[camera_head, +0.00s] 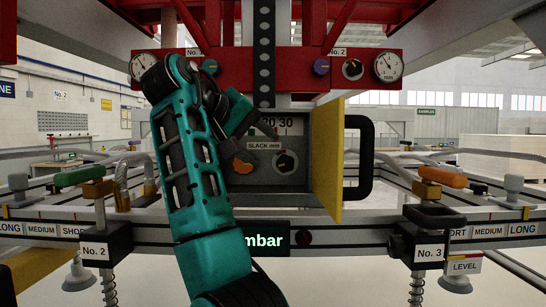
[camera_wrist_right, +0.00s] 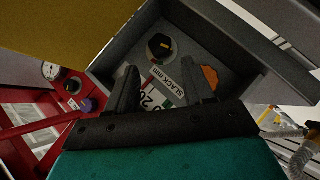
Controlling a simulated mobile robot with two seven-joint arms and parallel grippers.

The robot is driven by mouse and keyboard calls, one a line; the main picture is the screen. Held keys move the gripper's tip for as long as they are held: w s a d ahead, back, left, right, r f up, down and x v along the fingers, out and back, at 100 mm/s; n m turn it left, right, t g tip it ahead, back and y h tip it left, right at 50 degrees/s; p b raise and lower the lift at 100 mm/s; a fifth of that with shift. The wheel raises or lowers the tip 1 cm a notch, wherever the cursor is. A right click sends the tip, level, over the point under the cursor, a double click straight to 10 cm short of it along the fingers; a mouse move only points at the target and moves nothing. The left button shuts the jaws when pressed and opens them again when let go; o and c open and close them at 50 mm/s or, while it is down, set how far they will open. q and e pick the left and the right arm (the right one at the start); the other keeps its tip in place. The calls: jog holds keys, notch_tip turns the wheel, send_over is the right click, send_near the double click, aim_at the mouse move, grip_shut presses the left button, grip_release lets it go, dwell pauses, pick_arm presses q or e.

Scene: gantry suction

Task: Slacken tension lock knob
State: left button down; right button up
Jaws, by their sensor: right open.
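A grey control box (camera_head: 297,182) stands open in the middle of the head view, with a scale window and a "SLACK mm" label. Inside it are a black round knob with a yellow pointer (camera_head: 286,162) and an orange knob (camera_head: 243,165). No readable label shows which is the tension lock knob. The black knob (camera_wrist_right: 159,46) and orange knob (camera_wrist_right: 208,76) also show in the right wrist view. My right gripper (camera_head: 254,136) is open and empty at the box opening, its fingers (camera_wrist_right: 164,84) pointing inside, apart from both knobs. My left gripper is out of view.
A yellow door (camera_head: 327,160) stands open at the box's right side, beside a black handle (camera_head: 362,165). A red panel (camera_head: 300,70) with gauges and knobs hangs above. A grey rail (camera_head: 360,235) with an "mbar" display (camera_head: 264,240) runs below.

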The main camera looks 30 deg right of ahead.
jog(key=v, duration=0.4)
jog(key=shift+a+r, duration=0.15)
jog(key=shift+a, duration=0.1)
dwell(0.3)
